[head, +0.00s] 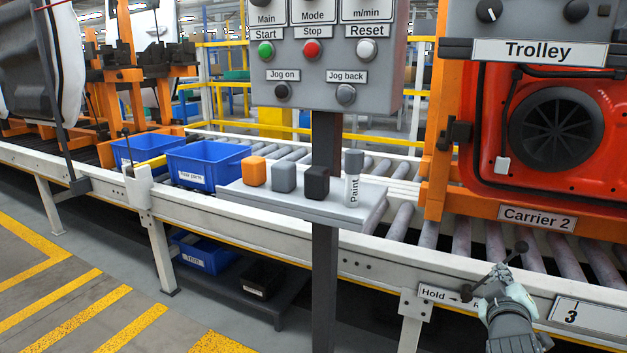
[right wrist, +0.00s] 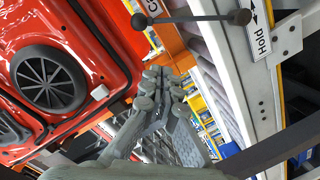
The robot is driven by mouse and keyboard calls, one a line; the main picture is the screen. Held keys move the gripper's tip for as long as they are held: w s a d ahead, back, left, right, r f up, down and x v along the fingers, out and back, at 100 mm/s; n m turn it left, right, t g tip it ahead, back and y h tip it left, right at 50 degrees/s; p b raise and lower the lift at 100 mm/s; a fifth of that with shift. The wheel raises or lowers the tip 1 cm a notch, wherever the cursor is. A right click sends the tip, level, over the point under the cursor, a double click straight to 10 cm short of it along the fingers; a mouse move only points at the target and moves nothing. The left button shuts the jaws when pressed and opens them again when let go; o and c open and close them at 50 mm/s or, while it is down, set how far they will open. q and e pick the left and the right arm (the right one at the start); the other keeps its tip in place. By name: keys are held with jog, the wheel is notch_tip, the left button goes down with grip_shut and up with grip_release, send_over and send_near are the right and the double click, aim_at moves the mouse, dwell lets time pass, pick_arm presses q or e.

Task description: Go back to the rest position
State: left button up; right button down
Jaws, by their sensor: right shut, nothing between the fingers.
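My right gripper (head: 497,272) is at the lower right of the head view, in front of the conveyor's near rail. Its fingers are shut with nothing between them, as the right wrist view (right wrist: 166,78) also shows. A dark lever with ball ends (head: 519,248) is at the rail by the "Hold" label (head: 437,294). The fingers overlap the lever in the head view. In the right wrist view the lever (right wrist: 190,18) lies beyond the fingertips, with a visible gap in the picture. My left gripper is not in view.
A control panel (head: 328,97) on a dark post stands mid-view, with a small shelf (head: 345,213) of blocks and a paint marker. A red door (head: 490,150) hangs in orange Carrier 2 (head: 440,150) at right. Blue bins (head: 205,165) sit left. The floor at lower left is clear.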

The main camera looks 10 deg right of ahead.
jog(key=s+a+f+g+y, duration=0.2)
jog(key=s+a+f, duration=0.1)
jog(key=f, duration=0.5)
jog(key=s+a+f+g+y, duration=0.1)
jog(key=s+a+f, duration=0.2)
jog(key=f, duration=0.4)
jog(key=s+a+f+g+y, duration=0.2)
jog(key=s+f, duration=0.1)
jog(key=f, duration=0.5)
jog(key=s+a+f+g+y, duration=0.1)
jog(key=s+a+f+g, duration=0.1)
jog(key=s+f, duration=0.3)
jog(key=s+a+f+g+y, duration=0.1)
jog(key=s+a+f+g, duration=0.1)
jog(key=s+a+f, duration=0.2)
jog(key=s+a+f+m+g, duration=0.1)
jog(key=s+a+f+g, duration=0.1)
jog(key=s+f, duration=0.5)
jog(key=s+a, duration=0.1)
jog(key=s, duration=0.3)
jog(key=shift+a+f+y, duration=0.3)
jog(key=shift+y, duration=0.1)
